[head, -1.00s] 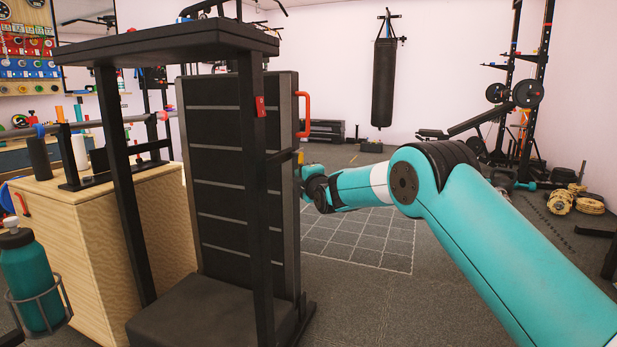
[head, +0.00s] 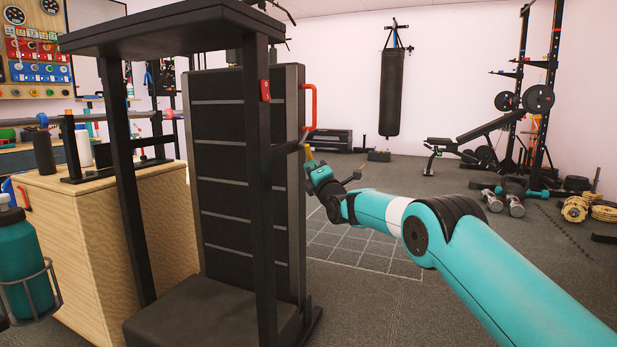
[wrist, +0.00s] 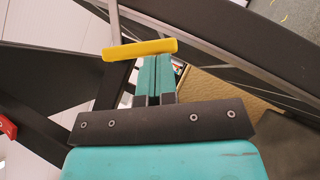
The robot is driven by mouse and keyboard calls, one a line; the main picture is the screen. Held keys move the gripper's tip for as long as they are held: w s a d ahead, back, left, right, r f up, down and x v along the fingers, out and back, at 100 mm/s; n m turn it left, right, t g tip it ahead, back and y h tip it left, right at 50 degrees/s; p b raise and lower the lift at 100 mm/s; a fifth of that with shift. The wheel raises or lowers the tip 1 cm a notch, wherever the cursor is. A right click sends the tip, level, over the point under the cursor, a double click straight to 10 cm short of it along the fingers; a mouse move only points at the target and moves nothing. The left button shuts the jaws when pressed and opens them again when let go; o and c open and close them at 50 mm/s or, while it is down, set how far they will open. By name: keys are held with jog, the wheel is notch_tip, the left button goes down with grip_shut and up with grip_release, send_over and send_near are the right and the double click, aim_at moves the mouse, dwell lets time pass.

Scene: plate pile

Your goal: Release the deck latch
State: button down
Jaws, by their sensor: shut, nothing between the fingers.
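The black slatted deck (head: 225,170) stands upright in its dark frame. A yellow-ended lever (head: 308,153), which looks like the latch, sticks out at its right edge. In the wrist view its yellow grip (wrist: 139,49) lies across the picture on a thin metal rod. My gripper (head: 313,166) is just below the yellow grip in the head view. In the wrist view my gripper's teal fingers (wrist: 158,62) are together, empty, with their tips right at the grip's lower edge. I cannot tell whether they touch it.
A red handle (head: 312,107) sits on the deck's right side above the lever, and a red part (head: 265,90) on the frame post. A wooden cabinet (head: 95,250) stands left. A bench (head: 470,135) and weights are far right. The floor right of the deck is open.

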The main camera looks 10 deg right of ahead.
jog(key=shift+w+d+r, duration=0.2)
jog(key=shift+w+d, duration=0.3)
jog(key=shift+a, duration=0.2)
dwell(0.3)
jog(key=shift+f+b, duration=0.1)
jog(key=shift+b, duration=0.25)
jog(key=s+d+f+b, duration=0.1)
jog(key=s+d+f, duration=0.1)
jog(key=s+f, duration=0.5)
jog(key=shift+s+d+f+b, duration=0.2)
jog(key=shift+s+f+b, duration=0.15)
jog(key=shift+s, duration=1.3)
